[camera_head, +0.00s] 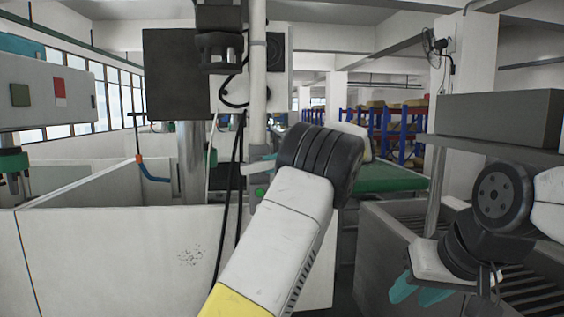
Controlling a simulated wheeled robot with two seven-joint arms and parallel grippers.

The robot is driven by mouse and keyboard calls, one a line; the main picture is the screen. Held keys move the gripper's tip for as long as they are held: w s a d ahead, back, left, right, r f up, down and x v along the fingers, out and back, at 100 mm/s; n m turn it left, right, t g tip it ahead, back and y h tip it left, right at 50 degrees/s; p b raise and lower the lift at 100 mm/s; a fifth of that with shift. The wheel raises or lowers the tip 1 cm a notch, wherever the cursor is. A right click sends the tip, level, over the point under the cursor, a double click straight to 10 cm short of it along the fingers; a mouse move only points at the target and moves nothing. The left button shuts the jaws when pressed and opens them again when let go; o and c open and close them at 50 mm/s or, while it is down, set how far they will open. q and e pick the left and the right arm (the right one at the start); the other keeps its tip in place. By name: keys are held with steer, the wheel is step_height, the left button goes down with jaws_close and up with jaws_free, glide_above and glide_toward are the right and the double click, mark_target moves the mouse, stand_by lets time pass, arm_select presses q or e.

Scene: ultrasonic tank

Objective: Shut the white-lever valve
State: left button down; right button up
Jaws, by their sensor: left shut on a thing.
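My left arm reaches up through the middle of the view to a vertical white pipe (258,85). The left gripper (263,165) is at the pipe's lower part, mostly hidden behind my dark wrist joint; a bit of a teal finger shows there. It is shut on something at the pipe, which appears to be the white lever. The lever and valve body are too hidden to tell the lever's angle. My right gripper (416,292) is at the lower right, with its teal fingers apart and empty, away from the pipe.
White tank walls (110,250) fill the left and middle front. A blue handle with an orange joint (140,159) stands further left. Dark cables hang beside the pipe. A grey box (500,118) on a shelf and a slatted grey unit (385,255) stand at the right.

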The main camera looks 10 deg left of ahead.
arm_select(q)
steer(key=shift+f+m+y, duration=0.4)
steer(key=shift+f+y, duration=0.05)
steer(key=shift+y, duration=0.75)
steer(key=shift+f, duration=0.1)
steer(key=c, duration=1.2)
jaws_free()
steer(key=shift+o, duration=0.2)
steer(key=shift+d, duration=0.1)
steer(key=d, duration=0.7)
steer(key=shift+s+d, duration=0.35)
steer(key=shift+s, duration=0.1)
